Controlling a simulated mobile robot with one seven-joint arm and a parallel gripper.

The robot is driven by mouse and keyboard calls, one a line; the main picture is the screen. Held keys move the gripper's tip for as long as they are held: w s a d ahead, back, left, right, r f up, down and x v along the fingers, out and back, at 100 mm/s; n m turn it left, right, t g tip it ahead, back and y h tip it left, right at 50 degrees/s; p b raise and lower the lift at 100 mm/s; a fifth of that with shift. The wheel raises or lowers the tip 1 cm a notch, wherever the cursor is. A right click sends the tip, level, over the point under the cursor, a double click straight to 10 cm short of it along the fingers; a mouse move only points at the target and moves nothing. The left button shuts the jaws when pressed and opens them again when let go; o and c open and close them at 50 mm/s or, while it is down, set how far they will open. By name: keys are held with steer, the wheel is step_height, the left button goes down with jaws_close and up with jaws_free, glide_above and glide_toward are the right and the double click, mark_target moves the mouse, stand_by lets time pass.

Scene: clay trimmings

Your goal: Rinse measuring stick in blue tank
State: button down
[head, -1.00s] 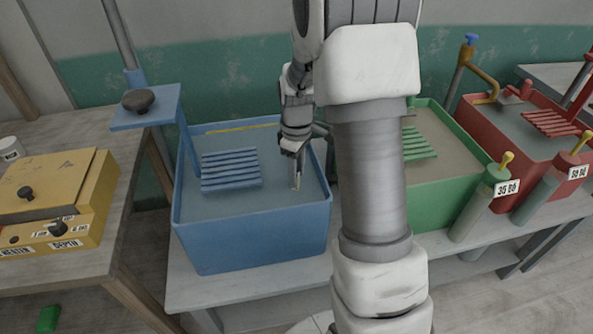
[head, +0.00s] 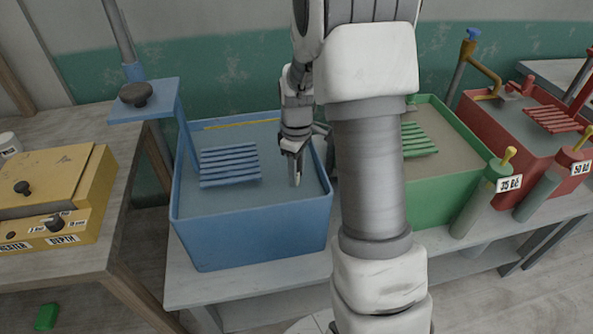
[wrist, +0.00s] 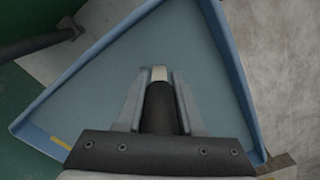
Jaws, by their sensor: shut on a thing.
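The blue tank (head: 250,245) stands on the bench, filled with greyish-blue water (head: 225,208). My gripper (head: 295,178) points down inside its right half, at or just above the water; the exact gap is unclear. In the wrist view my gripper (wrist: 160,100) is shut on the measuring stick (wrist: 160,108), which shows a dark handle and a pale end (wrist: 159,74) between the fingers. How much of the stick is under water is hidden.
A slatted blue rack (head: 229,164) sits in the tank's left part, below a post-mounted shelf with a dark knob (head: 136,94). A green tank (head: 455,140) and a red tank (head: 510,150) stand to the right. A yellow box (head: 60,185) sits on the left table.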

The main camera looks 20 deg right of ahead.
stand_by(0.4)
step_height(320, 180, up, 29)
steer(key=p, duration=2.1)
